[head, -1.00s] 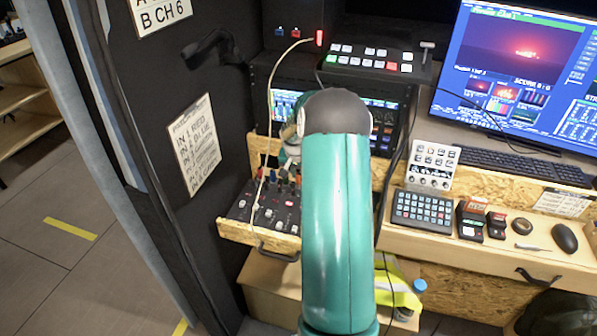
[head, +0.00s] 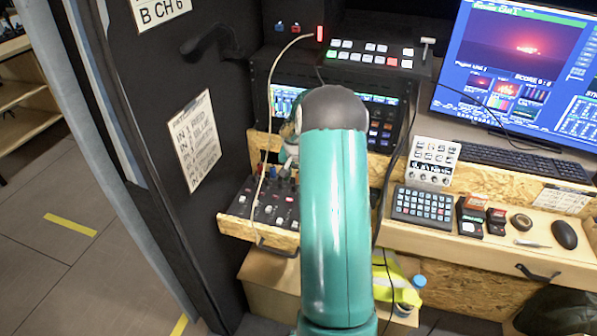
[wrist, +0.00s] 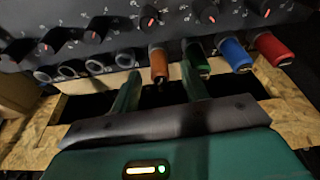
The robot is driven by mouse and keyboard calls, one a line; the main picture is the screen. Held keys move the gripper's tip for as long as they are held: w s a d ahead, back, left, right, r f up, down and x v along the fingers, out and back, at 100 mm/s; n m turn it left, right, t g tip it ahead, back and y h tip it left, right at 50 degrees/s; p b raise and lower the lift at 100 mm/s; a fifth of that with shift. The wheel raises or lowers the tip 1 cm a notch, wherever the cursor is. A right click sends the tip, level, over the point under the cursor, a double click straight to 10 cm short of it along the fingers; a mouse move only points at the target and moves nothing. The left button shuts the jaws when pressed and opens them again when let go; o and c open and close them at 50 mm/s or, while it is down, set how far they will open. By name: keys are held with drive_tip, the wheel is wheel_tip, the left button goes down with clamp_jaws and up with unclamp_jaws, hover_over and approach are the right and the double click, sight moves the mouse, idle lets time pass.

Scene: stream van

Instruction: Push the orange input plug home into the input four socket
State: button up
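In the wrist view an orange plug (wrist: 159,62) sticks out of the lower socket row of a dark panel. A green plug (wrist: 198,55), a blue plug (wrist: 234,54) and a red plug (wrist: 272,48) stand in the row to its right. My gripper (wrist: 160,74) is open, with one finger on each side of the orange plug's near end; no clear contact shows. The right finger overlaps the green plug's lower part. I cannot tell how deep the orange plug sits. In the head view my arm hides most of the gripper at the mixer panel (head: 268,213).
Empty round sockets (wrist: 83,69) lie left of the orange plug, with knobs (wrist: 149,20) above. A pale cable (head: 263,130) hangs over the mixer. A wooden shelf (head: 232,226) carries the mixer. A keypad (head: 424,206) and monitor (head: 520,70) stand to the right.

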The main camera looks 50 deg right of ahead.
drive_tip(key=v, duration=1.3)
drive_tip(key=shift+r, duration=0.4)
drive_tip(key=shift+s, duration=0.1)
